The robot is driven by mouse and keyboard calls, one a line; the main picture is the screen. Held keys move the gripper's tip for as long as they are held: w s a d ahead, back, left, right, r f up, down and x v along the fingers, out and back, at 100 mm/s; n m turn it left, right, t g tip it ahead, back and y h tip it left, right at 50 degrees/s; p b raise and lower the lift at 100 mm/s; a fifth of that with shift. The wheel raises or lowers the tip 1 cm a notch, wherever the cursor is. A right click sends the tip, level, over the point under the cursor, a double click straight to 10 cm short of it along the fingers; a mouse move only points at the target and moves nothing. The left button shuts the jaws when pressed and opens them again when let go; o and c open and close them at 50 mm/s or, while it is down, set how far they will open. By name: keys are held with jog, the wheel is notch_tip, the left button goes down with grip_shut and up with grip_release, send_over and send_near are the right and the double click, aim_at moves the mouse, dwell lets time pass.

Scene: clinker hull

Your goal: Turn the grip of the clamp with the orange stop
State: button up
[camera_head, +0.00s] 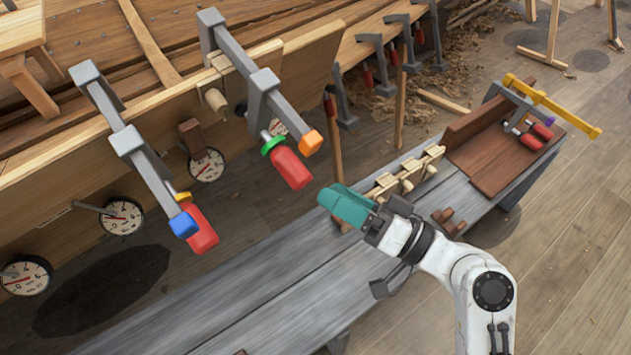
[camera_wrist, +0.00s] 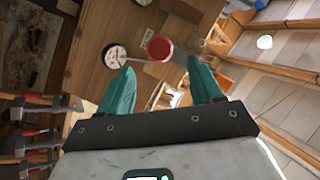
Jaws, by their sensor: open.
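The clamp with the orange stop (camera_head: 311,143) is a grey bar clamp (camera_head: 243,62) set over the hull planking. Its red grip (camera_head: 291,168) hangs below the bar, with a green collar (camera_head: 272,144) at its upper end. My gripper (camera_head: 332,200), with teal fingers, is to the right of and below this grip, apart from it. In the wrist view my gripper (camera_wrist: 160,68) is open and empty. A round red grip end (camera_wrist: 160,47) shows beyond the gap between the fingertips; no stop colour is visible there.
A second clamp with a blue stop (camera_head: 183,225) and red grip (camera_head: 202,238) is at left. Dial gauges (camera_head: 122,216) hang by the hull. The grey bench (camera_head: 300,270) below carries wooden clamps (camera_head: 405,178) and a brown tray (camera_head: 490,165).

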jog(key=shift+v, duration=1.4)
dwell(0.4)
jog(key=s+d+f+m+g+h+p, duration=0.1)
jog(key=s+d+f+g+h+p, duration=0.5)
jog(key=s+d+f+h+p, duration=0.5)
jog(key=s+d+m+g+h, duration=0.1)
jog(key=s+d+g+h, duration=0.2)
jog(key=s+d, duration=0.6)
jog(key=h, duration=0.2)
jog(key=shift+d+h, duration=0.3)
jog(key=shift+s+f, duration=0.1)
jog(key=shift+f, duration=0.05)
